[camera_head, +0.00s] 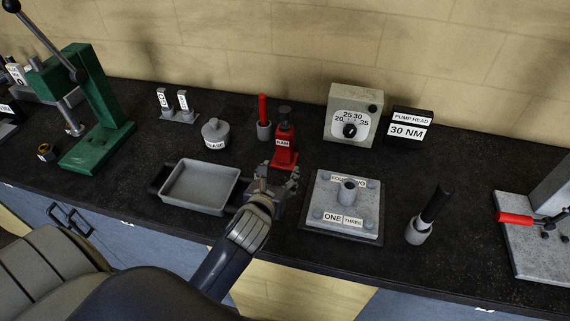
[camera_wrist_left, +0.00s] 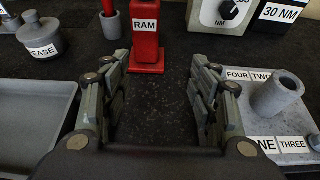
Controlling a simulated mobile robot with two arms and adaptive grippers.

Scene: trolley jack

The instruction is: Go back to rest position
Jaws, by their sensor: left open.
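My left gripper (camera_head: 277,178) is over the bench between the grey tray (camera_head: 162,207) and the square metal plate (camera_head: 312,232). In the left wrist view its two fingers (camera_wrist_left: 162,100) stand apart with only dark bench top between them, so it is open and empty. The red jack body marked RAM (camera_head: 284,148) stands upright just beyond the fingertips; it also shows in the left wrist view (camera_wrist_left: 146,45). I cannot tell from the head view whether a finger touches it. My right gripper is not in view.
A grease pot (camera_head: 215,135), a red handle in a holder (camera_head: 264,120), a torque dial box (camera_head: 353,117) and a 30 NM block (camera_head: 410,128) stand behind. A black-handled tool (camera_head: 428,215) is right of the plate. A green press (camera_head: 95,110) stands left.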

